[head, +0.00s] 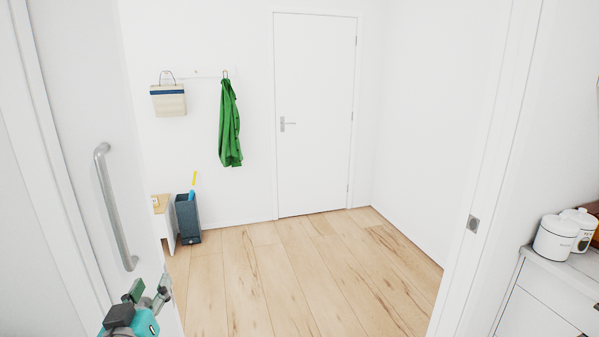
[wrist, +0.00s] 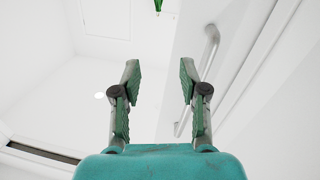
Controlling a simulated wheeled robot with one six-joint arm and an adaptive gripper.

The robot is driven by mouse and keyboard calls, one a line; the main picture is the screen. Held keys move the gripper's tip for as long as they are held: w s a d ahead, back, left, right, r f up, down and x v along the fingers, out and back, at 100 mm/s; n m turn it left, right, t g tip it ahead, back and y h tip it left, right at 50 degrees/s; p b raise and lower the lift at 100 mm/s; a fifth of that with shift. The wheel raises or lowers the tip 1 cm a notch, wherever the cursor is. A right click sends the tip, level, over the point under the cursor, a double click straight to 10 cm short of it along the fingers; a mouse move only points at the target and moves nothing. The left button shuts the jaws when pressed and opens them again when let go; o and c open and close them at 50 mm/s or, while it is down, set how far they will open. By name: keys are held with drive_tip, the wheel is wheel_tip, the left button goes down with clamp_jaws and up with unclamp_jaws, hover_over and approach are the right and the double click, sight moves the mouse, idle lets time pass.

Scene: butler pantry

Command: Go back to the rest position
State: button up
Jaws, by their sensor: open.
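My gripper (head: 148,291) shows at the bottom left of the head view, just below and right of a metal pull handle (head: 113,207) on an open white door leaf (head: 85,120). In the wrist view my gripper (wrist: 159,82) is open, with its two green-padded fingers apart and nothing between them. The handle also shows in the wrist view (wrist: 207,65), to the right of and beyond the fingers, apart from them as far as I can see.
Past the doorway is a room with clear wood floor (head: 290,270) and a shut white door (head: 315,115). A green coat (head: 229,125) and a bag (head: 168,100) hang at the back. A dark bin (head: 188,218) stands below. White canisters (head: 556,238) sit on a counter at right.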

drive_tip(key=s+d+f+n+g+y, duration=0.1)
drive_tip(key=s+d+f, duration=0.1)
drive_tip(key=d+f, duration=0.95)
drive_tip(key=s+d+f+n+g, duration=0.1)
drive_tip(key=s+d+f, duration=0.2)
drive_tip(key=d+f, duration=0.85)
drive_tip(key=s+d+f+m, duration=0.1)
drive_tip(key=s+d+f, duration=0.4)
drive_tip(key=s+d, duration=0.45)
drive_tip(key=s+d+f+m, duration=0.1)
drive_tip(key=s+d+f, duration=0.3)
drive_tip(key=s+d, duration=0.55)
drive_tip(key=s+d+r+m+h, duration=0.2)
drive_tip(key=s+r, duration=0.1)
drive_tip(key=s, duration=0.6)
drive_tip(key=s+d+r+m+h, duration=0.2)
drive_tip(key=s+d+r, duration=0.1)
drive_tip(key=s, duration=0.6)
drive_tip(key=shift+r+g, duration=0.3)
drive_tip(key=shift+r, duration=0.4)
drive_tip(key=shift+s, duration=0.1)
